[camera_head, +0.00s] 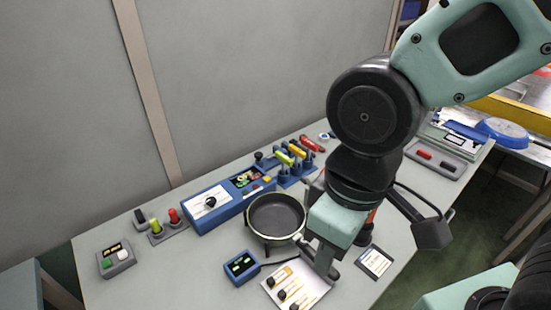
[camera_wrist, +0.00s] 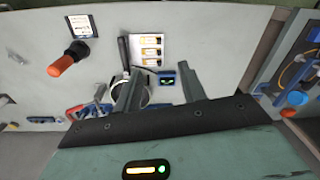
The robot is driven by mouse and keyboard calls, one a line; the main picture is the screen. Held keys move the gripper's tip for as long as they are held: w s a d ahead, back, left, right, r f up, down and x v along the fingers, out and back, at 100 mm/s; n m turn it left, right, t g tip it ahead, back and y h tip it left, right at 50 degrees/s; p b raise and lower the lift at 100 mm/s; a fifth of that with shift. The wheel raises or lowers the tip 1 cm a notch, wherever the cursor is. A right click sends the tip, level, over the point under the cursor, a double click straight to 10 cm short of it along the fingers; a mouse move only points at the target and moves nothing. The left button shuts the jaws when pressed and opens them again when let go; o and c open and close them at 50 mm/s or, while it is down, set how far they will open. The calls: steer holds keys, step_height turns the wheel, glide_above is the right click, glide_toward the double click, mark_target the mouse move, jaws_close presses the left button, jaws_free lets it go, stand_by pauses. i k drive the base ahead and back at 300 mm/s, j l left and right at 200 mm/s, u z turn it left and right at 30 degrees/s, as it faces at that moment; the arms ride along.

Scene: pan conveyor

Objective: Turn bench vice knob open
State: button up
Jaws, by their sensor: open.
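I cannot make out a bench vice or its knob for certain in either view. An orange handle with a black collar (camera_wrist: 62,66) stands on the table at the left of the wrist view; I cannot tell what it belongs to. My gripper (camera_wrist: 160,90) is open and empty, its two grey fingers apart above the table. In the head view my gripper (camera_head: 322,262) points down at the right of the pan, and my arm hides part of the table behind it.
A grey button box (camera_head: 117,261) stands at left.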

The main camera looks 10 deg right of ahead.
mark_target(258, 156)
steer(key=i+l+u, duration=0.15)
steer(key=l+u, duration=0.3)
steer(key=i+l+u, duration=0.1)
steer(key=l+u, duration=0.3)
steer(key=j, duration=0.1)
